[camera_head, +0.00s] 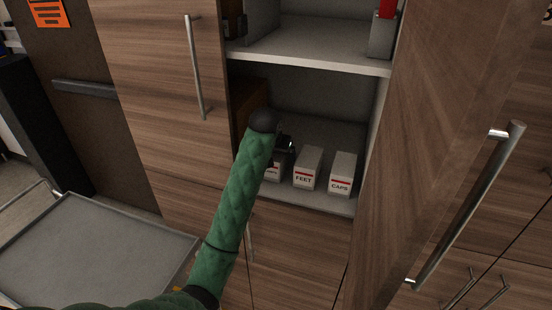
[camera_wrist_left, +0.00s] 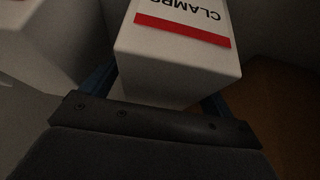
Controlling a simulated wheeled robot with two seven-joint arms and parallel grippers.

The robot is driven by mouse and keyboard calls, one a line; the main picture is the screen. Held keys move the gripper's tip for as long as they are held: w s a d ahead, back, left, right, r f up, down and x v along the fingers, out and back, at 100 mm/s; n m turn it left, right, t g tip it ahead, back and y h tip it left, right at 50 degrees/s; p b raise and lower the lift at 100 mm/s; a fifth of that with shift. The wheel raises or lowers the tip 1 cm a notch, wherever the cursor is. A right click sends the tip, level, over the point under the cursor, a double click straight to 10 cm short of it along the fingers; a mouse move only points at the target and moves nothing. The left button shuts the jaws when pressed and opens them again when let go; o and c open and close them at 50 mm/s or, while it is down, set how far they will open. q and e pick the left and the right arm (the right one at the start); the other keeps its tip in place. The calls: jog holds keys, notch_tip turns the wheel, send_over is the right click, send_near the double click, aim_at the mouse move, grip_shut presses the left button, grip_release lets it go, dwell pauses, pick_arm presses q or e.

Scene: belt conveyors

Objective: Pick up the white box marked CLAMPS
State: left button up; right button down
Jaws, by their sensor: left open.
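The white box marked CLAMPS (camera_wrist_left: 178,58), with a red stripe, fills the upper middle of the left wrist view. In the head view its lower part (camera_head: 273,174) shows on the cabinet's lower shelf, mostly hidden by my left arm and gripper. My left gripper (camera_head: 285,146) reaches into the cabinet at this box. In the wrist view its blue-edged fingers are open, one on each side of the box. I cannot tell whether they touch it. My right gripper is not in view.
White boxes marked FEET (camera_head: 306,169) and CAPS (camera_head: 342,175) stand to the right on the same shelf. A brown box (camera_head: 250,101) is at the shelf's left. An upper shelf (camera_head: 310,48) is overhead. An open door (camera_head: 440,130) stands at right.

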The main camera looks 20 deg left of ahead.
pick_arm(q)
jog(key=shift+f, duration=0.2)
dwell(0.7)
jog(key=c, duration=1.3)
